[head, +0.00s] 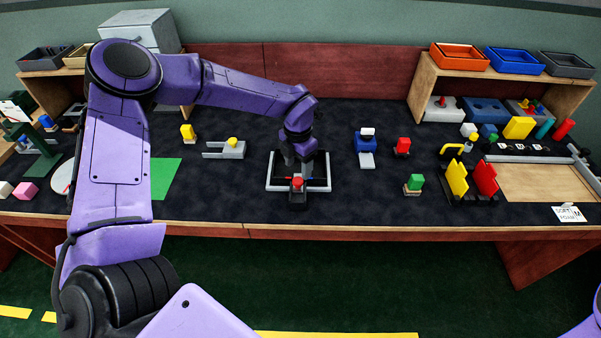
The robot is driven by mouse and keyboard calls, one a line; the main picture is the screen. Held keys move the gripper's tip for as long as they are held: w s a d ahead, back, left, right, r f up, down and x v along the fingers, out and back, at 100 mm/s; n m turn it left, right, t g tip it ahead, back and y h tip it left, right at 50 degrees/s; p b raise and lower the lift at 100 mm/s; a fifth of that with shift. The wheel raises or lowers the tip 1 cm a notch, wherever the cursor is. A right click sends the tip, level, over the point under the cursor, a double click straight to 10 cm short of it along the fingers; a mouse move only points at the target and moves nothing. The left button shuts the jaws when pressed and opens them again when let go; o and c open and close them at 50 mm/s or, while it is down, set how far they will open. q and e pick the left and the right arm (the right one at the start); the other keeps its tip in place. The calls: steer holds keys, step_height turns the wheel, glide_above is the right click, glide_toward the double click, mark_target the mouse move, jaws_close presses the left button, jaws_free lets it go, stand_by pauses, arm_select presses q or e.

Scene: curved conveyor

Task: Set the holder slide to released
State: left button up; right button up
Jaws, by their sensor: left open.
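A low fixture with a white rectangular frame (271,187) lies on the dark table top in the middle. A red knob (297,183) sits on a dark block at its front edge, with small coloured marks beside it. I take this to be the holder slide, but its setting cannot be read. My left gripper (298,166) points down over the fixture, just behind the red knob. It is open; whether it touches anything cannot be told, and it hides the fixture's middle. My right gripper is out of view; only a bit of my right arm shows at the lower right.
Yellow and red plates (457,178) stand farther right. Bare table surrounds the fixture.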

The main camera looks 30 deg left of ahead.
mark_target(298, 180)
arm_select(q)
steer(key=f, duration=0.5)
steer(key=shift+w+a+p, duration=0.15)
steer(key=shift+a+p, duration=0.1)
steer(key=shift+p, duration=0.05)
steer(key=shift+d+f, duration=0.1)
steer(key=shift+f, duration=0.3)
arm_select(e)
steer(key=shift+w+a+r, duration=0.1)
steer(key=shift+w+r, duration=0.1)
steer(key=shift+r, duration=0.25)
